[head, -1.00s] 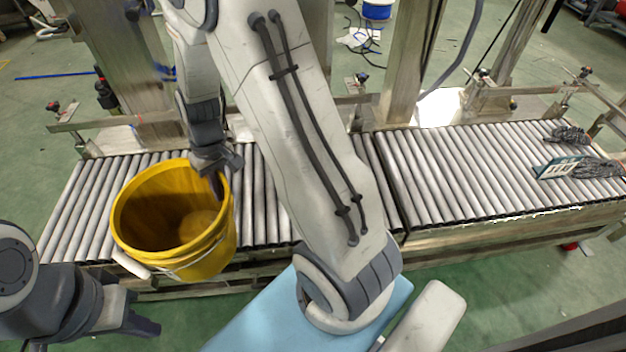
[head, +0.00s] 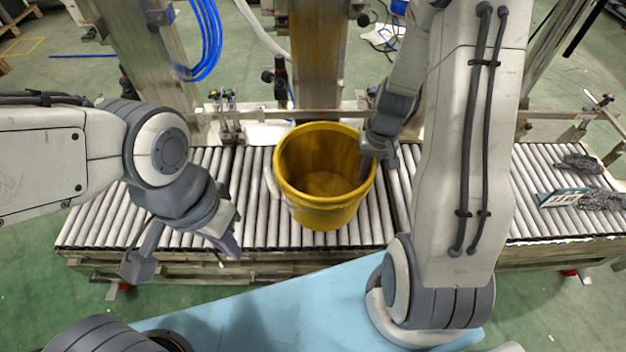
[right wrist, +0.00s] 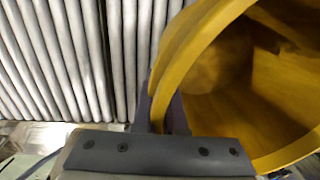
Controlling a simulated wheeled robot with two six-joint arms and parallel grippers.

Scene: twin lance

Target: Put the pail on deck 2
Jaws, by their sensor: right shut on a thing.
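The yellow pail (head: 322,212) stands upright, open end up, over the left roller deck (head: 100,215) near its right end. I cannot tell whether its base touches the rollers. My right gripper (head: 376,160) is shut on the pail's right rim. In the right wrist view the pail (right wrist: 215,85) fills the right side, with its rim between the fingers (right wrist: 162,115). My left gripper (head: 185,256) is open and empty at the front edge of the left deck, apart from the pail. A right roller deck (head: 535,170) lies beyond my right arm; no deck number is readable.
Dark mesh-like bundles (head: 600,200) and a small sign card (head: 556,198) lie on the right deck. A metal post (head: 318,60) and a side rail (head: 450,117) stand behind the decks. Rollers left of the pail are clear.

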